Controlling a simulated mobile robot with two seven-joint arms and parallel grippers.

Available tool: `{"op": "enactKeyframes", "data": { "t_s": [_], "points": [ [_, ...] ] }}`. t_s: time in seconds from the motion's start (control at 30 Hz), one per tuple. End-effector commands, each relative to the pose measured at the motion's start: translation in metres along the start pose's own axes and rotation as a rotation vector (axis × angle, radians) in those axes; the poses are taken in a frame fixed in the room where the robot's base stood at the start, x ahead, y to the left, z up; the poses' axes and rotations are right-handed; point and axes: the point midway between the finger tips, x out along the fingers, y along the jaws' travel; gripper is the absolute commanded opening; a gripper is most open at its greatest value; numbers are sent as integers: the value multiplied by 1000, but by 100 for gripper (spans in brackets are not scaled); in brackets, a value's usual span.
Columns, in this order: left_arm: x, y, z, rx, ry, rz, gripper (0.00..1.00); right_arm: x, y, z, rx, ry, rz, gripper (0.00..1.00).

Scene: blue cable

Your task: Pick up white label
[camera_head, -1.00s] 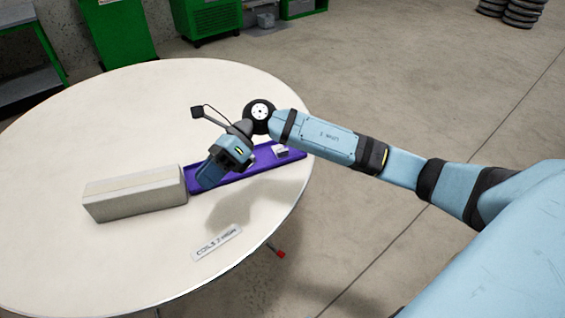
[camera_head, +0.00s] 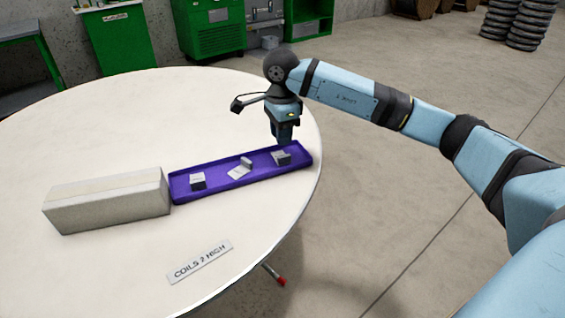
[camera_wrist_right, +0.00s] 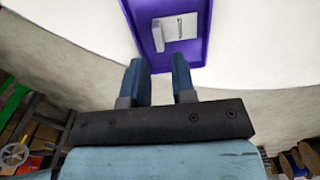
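A purple tray (camera_head: 220,182) lies on the round table, holding a few small white-grey label-like pieces. One sits at the left (camera_head: 197,182), a flat one with a small block is in the middle (camera_head: 239,171), and one is at the right end (camera_head: 281,158). In the right wrist view, a white label (camera_wrist_right: 181,28) with a small block lies in the tray (camera_wrist_right: 195,75). My right gripper (camera_head: 285,143) is above the tray's right end, fingers pointing down. In the wrist view its fingers (camera_wrist_right: 158,70) are apart with nothing between them. My left gripper is out of view.
A long grey-beige box (camera_head: 105,205) stands against the tray's left end. A flat sign (camera_head: 200,262) reading "COILS 2 HIGH" lies near the front edge of the white table (camera_head: 100,130). Green cabinets (camera_head: 205,30) stand behind.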

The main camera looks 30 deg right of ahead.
Motion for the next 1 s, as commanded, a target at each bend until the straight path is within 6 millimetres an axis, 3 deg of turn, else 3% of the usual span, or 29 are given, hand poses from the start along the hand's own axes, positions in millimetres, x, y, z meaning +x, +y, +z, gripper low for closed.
{"op": "enactKeyframes", "data": {
  "t_s": [0.2, 0.5, 0.83, 0.93, 1.0],
  "points": [
    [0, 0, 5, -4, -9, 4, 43, 18, 0, 0, 0, -1, 0, 24],
    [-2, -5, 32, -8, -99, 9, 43, 60, 4, 1, 0, -2, 0, 24],
    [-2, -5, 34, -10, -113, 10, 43, 64, 3, 1, 0, -2, -1, 24],
    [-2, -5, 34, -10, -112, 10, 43, 64, 3, 1, 0, -2, -1, 2],
    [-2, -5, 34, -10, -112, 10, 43, 64, 4, 1, 0, -2, -1, 0]
  ]
}}
